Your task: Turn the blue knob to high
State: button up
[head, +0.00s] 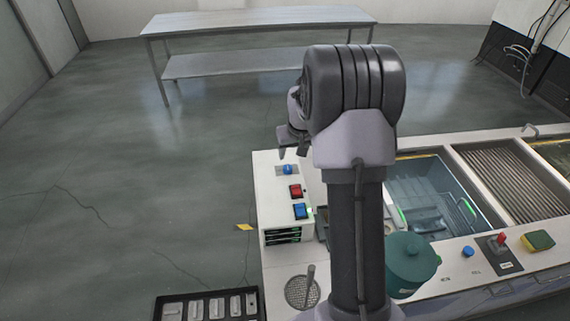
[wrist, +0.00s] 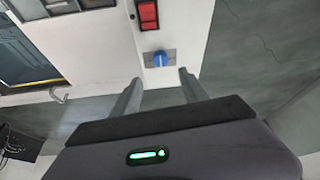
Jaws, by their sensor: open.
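The blue knob (head: 288,169) sits on a small grey plate on top of the white control panel (head: 268,190), at its far end. In the wrist view the knob (wrist: 160,59) is just beyond the fingertips, roughly centred between them. A light pointer line shows on the knob, but I cannot read any marking for high. My gripper (head: 292,150) is open and empty, above and close to the knob. In the wrist view its two fingers (wrist: 160,77) stand apart, with no contact on the knob visible.
The tank (head: 430,200) with a basket is to the right. A green pot (head: 408,262) stands in front. Open floor lies left of the panel.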

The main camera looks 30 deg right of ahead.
aim_at(288, 167)
jog(key=b+x, duration=0.1)
jog(key=x, duration=1)
jog(key=shift+a, duration=0.1)
grip_shut()
